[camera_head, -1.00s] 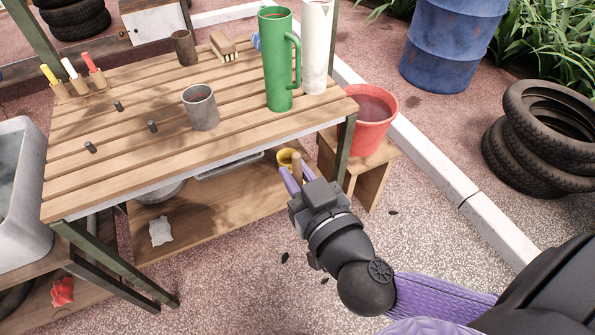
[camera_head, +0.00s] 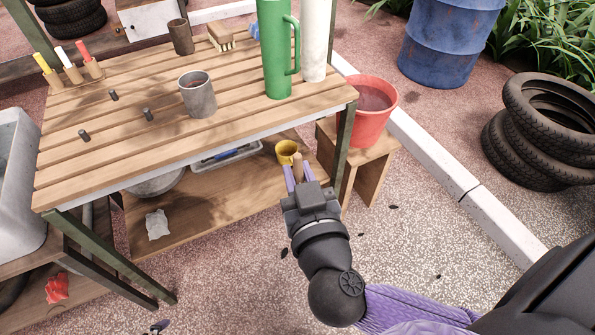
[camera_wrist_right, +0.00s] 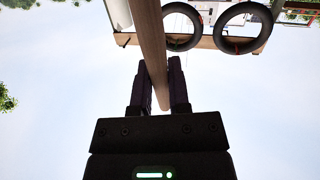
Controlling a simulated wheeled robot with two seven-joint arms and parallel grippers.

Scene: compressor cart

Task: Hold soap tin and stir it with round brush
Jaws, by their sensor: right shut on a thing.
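A grey metal tin (camera_head: 198,99) with an open top stands upright on the slatted wooden table; I take it as the soap tin. My right gripper (camera_head: 297,171) is in front of the table's near right edge, below the tabletop. It is shut on a wooden handle (camera_head: 297,160), which also shows as a long rod between the fingers in the right wrist view (camera_wrist_right: 150,40). A small dark and purplish tip (camera_head: 158,326) at the bottom edge looks like my left gripper, mostly out of frame.
A tall green mug (camera_head: 276,55), a white cylinder (camera_head: 314,40), a brown cup (camera_head: 181,37) and a block brush (camera_head: 221,38) stand on the table. Short pegs stick up at its left. A red bucket (camera_head: 370,112) sits at right.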

